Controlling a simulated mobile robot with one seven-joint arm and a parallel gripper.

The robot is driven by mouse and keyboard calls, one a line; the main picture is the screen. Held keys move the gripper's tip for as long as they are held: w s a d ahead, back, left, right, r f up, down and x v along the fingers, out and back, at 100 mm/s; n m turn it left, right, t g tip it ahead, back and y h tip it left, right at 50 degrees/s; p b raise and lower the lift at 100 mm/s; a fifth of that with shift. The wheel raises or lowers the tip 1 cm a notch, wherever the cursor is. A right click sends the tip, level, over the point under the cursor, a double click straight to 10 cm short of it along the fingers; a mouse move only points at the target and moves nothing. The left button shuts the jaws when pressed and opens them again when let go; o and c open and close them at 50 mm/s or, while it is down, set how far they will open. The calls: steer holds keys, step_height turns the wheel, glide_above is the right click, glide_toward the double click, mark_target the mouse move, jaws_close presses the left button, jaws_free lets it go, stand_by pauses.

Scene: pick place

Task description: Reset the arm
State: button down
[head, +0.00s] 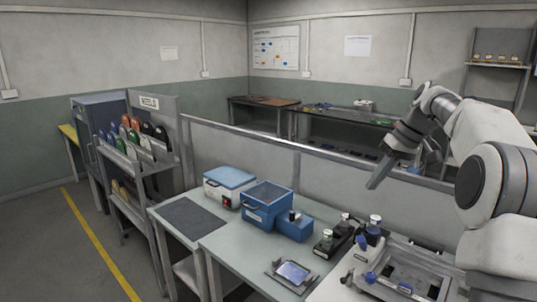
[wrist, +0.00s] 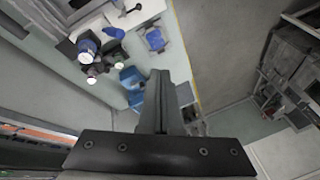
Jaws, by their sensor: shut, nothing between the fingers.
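My gripper (head: 377,182) is raised at the right of the head view, in front of the low grey partition and above the benches. Its fingers point down and to the left. In the wrist view, the fingers (wrist: 160,85) are together with nothing between them. Nothing touches the gripper. The workbench with its items lies below and ahead of it in the wrist view.
On the benches stand a white box with a blue lid (head: 229,181), a blue bin (head: 266,205), a tray with a blue pouch (head: 293,272) and several capped bottles. A grey partition (head: 340,178) runs behind. A shelf rack (head: 140,165) stands left. The dark mat (head: 191,218) is bare.

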steer(key=s+a+r+m+t+h, duration=0.1)
steer(key=s+a+r+h, duration=0.1)
steer(key=s+a, duration=0.45)
steer(key=s+a+r+m+h, duration=0.15)
steer(key=s+a, duration=0.25)
steer(key=s, duration=0.6)
steer(key=s+a+f+t, duration=0.1)
steer(key=s+f, duration=0.3)
steer(key=s, duration=0.4)
steer(key=s+f+m+t, duration=0.1)
steer(key=s+f, duration=0.4)
steer(key=s, duration=0.4)
steer(key=shift+s+a+h, duration=0.3)
steer(key=shift+a+h, duration=0.05)
steer(key=shift+a, duration=0.05)
